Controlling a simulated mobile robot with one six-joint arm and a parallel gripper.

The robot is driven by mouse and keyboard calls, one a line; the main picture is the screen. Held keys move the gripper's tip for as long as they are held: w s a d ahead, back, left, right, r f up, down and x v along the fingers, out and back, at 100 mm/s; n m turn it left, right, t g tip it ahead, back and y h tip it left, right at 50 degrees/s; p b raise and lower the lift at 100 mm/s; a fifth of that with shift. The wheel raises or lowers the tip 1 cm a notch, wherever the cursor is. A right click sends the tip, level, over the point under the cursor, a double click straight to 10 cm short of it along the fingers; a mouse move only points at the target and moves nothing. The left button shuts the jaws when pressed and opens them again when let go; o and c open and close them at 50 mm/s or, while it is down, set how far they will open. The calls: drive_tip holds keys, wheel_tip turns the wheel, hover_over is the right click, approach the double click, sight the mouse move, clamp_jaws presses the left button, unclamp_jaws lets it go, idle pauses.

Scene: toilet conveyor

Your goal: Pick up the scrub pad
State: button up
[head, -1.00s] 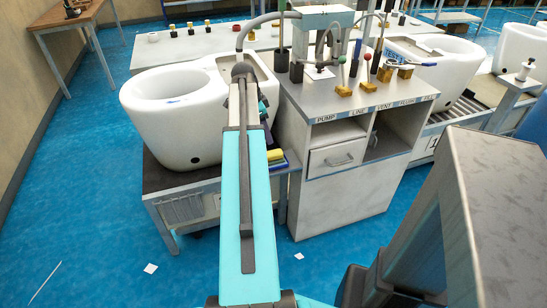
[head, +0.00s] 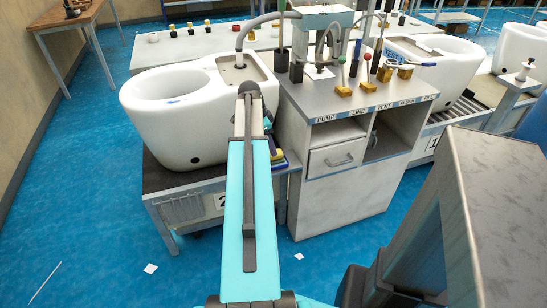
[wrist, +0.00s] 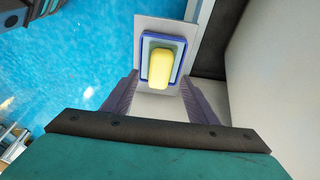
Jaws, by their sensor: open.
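The scrub pad is a yellow rounded block (wrist: 160,67) in the wrist view. It lies in a shallow blue-rimmed tray (wrist: 146,45) on a light grey plate. My gripper (wrist: 158,88) is open, with its two purple-grey fingers on either side of the tray's near end. The pad lies between and beyond the fingertips, and nothing is held. I cannot tell the exact height above it. In the head view the blue tray (head: 292,161) shows beside my arm at the bench's right end. My arm covers my gripper there.
A white toilet bowl (head: 160,140) stands on the dark-topped bench left of my arm. A grey cabinet (head: 345,190) with a drawer and several levers stands close on the right. In the wrist view a large white surface (wrist: 275,70) rises on the right. Blue floor (head: 90,270) is open in front.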

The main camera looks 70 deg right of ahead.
drive_tip(key=shift+x, duration=2.6)
drive_tip(key=c, duration=0.8)
drive_tip(key=shift+c, duration=0.2)
drive_tip(key=shift+r, duration=0.1)
drive_tip(key=shift+w+r, duration=0.1)
drive_tip(key=shift+r, duration=0.35)
wheel_tip(320, 180, up, 3)
drive_tip(key=shift+f, duration=0.15)
drive_tip(key=w+a+r, duration=0.1)
drive_tip(key=w+a, duration=0.9)
drive_tip(key=w, duration=0.2)
drive_tip(key=shift+w+b, duration=0.2)
drive_tip(key=shift+b, duration=0.2)
drive_tip(key=shift+a+r, duration=0.1)
drive_tip(key=shift+a, duration=0.05)
